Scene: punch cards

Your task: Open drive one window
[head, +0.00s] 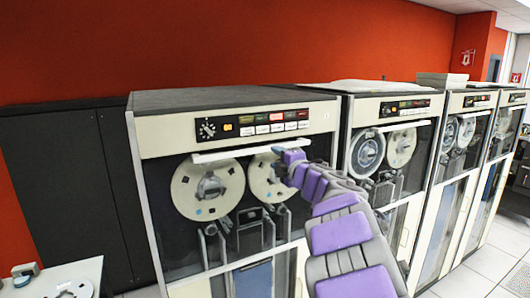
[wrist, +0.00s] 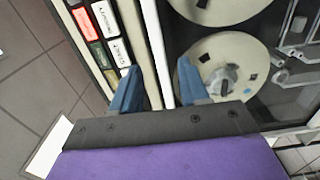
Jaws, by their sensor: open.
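Drive one (head: 140,138) is the nearest tape drive, at the left of the row in the head view. Its window (head: 245,240) covers two pale tape reels, and a white handle bar (head: 215,157) runs along the window's top, below the control panel. My gripper (head: 279,152) is at the right end of this bar. In the wrist view my gripper (wrist: 157,82) has its two blue fingers apart. The white bar (wrist: 164,50) shows between them, running away from the palm. I cannot tell whether either finger touches it.
The control panel (head: 262,123) with coloured buttons and a dial sits just above the bar. More tape drives (head: 385,150) stand to the right. Dark cabinets (head: 70,170) stand left. A pale unit with a reel (head: 70,285) is at the lower left.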

